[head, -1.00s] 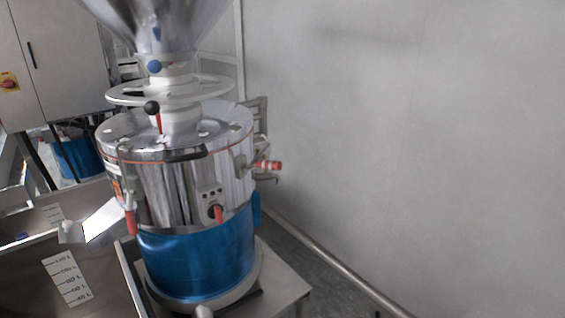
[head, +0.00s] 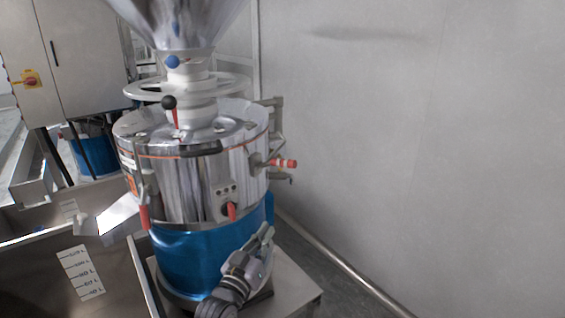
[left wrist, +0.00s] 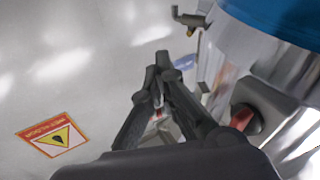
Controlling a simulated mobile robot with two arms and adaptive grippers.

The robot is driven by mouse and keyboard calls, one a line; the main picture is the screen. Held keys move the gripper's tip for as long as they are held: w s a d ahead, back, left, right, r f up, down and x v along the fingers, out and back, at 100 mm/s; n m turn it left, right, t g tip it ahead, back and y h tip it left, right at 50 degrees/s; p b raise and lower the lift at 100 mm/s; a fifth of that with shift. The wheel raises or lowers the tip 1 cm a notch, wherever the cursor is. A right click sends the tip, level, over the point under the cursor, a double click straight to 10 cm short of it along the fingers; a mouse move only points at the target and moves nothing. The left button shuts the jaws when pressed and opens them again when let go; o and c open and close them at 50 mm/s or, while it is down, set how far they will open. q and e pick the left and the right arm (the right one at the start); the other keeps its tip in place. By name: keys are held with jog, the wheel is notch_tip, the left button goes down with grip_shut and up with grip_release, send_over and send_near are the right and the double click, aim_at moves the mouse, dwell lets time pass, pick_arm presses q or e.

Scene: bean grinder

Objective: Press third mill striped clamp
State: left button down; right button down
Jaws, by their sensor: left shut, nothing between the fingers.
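The mill (head: 195,185) is a polished steel drum with a blue lower body (head: 195,262). A red-handled clamp with a paler band (head: 285,163) sticks out on its right side. Another red clamp handle (head: 144,216) hangs on its left side. My left gripper (head: 264,236) is in front of the blue body, below and left of the right-side clamp and apart from it. In the left wrist view, its fingers (left wrist: 163,60) meet at the tips, shut and empty. A red part (left wrist: 242,117) shows there to the right; I cannot tell which. My right gripper is not in view.
A red switch (head: 231,211) is on the mill's front. A steel hopper (head: 175,22) stands above. A steel bin with a volume scale (head: 80,273) is at the lower left. A wall (head: 420,140) and a floor rail (head: 345,265) lie to the right.

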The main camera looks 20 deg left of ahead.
pick_arm(q)
jog(key=s+r+t, duration=0.2)
jog(key=r, duration=0.7)
jog(key=s+r+t+h, duration=0.1)
jog(key=s+r+t, duration=0.1)
jog(key=r, duration=0.6)
jog(key=shift+d+r, duration=0.15)
jog(key=shift+r, duration=0.25)
notch_tip(320, 180, up, 5)
jog(key=p, duration=0.4)
send_over(283, 160)
jog(key=s, duration=0.4)
jog(key=f, duration=0.2)
jog(key=w+f, duration=0.1)
jog(key=f, duration=0.1)
jog(key=shift+d, duration=0.4)
